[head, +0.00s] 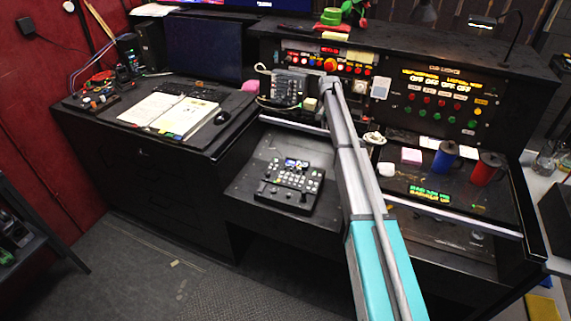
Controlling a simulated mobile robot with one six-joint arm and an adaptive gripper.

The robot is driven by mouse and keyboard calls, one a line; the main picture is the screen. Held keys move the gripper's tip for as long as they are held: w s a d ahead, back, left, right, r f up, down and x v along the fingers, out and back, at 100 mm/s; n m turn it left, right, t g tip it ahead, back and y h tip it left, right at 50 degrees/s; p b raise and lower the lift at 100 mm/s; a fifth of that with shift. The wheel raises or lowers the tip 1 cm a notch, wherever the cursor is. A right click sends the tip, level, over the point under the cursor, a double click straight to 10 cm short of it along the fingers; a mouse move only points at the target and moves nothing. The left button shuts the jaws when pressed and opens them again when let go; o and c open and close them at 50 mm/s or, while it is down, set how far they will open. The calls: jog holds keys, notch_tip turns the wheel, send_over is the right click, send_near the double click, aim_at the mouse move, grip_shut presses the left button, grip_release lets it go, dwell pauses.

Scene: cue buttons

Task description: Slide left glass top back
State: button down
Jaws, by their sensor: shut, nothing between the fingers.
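The left glass top shows only as a pale edge strip (292,125) at the back of the left desk bay, below the upright panel; the pane itself is hard to make out. The bay in front of it holds a black control box with buttons (291,186). The right glass top has a similar pale edge (455,218) near the front of the right bay. My arm rises from the bottom, between the two bays, and covers part of the desk middle. My gripper cannot be made out; the far end of the arm is hidden behind its own link.
A blue mug (445,158) and a red mug (486,169) stand in the right bay area. An open notebook (170,113) and a mouse (222,118) lie on the left desk. Upright panels (443,104) with buttons close off the back. The floor (160,270) at the left front is clear.

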jog(key=shift+r+p, duration=1.15)
jog(key=shift+r, duration=0.25)
jog(key=shift+s, duration=0.1)
jog(key=s+d+n, duration=0.2)
jog(key=s+d, duration=0.1)
jog(key=s, duration=2.2)
jog(key=s+d+n, duration=0.2)
jog(key=s+d, duration=0.1)
jog(key=s, duration=2.1)
jog(key=shift+s, duration=0.4)
